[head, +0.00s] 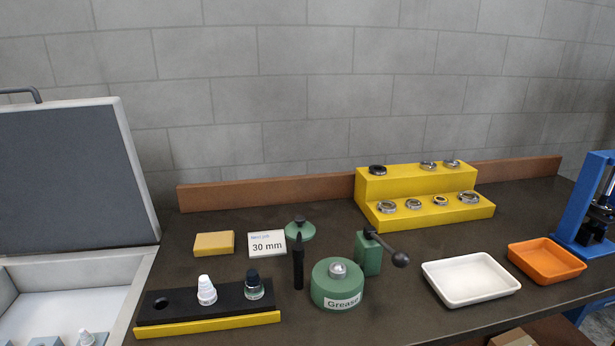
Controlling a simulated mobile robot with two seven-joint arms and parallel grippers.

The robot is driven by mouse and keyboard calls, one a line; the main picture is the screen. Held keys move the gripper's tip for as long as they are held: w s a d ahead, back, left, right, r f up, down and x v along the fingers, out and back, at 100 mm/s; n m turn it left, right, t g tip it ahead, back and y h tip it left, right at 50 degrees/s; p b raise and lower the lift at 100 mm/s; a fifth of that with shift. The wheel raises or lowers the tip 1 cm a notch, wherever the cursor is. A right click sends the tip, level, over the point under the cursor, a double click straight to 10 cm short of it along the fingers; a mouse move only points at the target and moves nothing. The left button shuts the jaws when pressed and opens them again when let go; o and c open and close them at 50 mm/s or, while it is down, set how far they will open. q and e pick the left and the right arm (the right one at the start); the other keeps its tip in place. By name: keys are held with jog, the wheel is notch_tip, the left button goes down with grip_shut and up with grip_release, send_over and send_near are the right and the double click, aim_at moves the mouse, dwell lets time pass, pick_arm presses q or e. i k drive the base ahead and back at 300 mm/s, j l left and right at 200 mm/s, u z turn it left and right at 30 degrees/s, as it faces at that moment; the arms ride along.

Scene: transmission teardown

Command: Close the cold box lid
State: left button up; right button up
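The cold box (128,279) is at the left in the head view, partly cut off by the left and lower edges. Its lid (121,150) stands open, tilted up and back behind the box, with a dark grey inner face and a pale rim. A dark handle (22,91) shows on the lid's top edge. Neither of my grippers is in view.
Right of the box stand a black bottle rack (177,317) with a yellow front, a green grease pot (325,291) and a small lever device (369,255). Farther right are a yellow stepped stand (400,184) with rings, a white tray (470,278), an orange tray (546,260) and a blue press (577,212).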

aim_at(72, 178)
jog(key=u, duration=1.55)
jog(key=i+j, duration=0.25)
jog(key=i+j+z, duration=0.25)
jog(key=j+z, duration=0.25)
jog(key=i+j+z, duration=0.25)
jog(key=j, duration=0.15)
jog(key=k, duration=0.1)
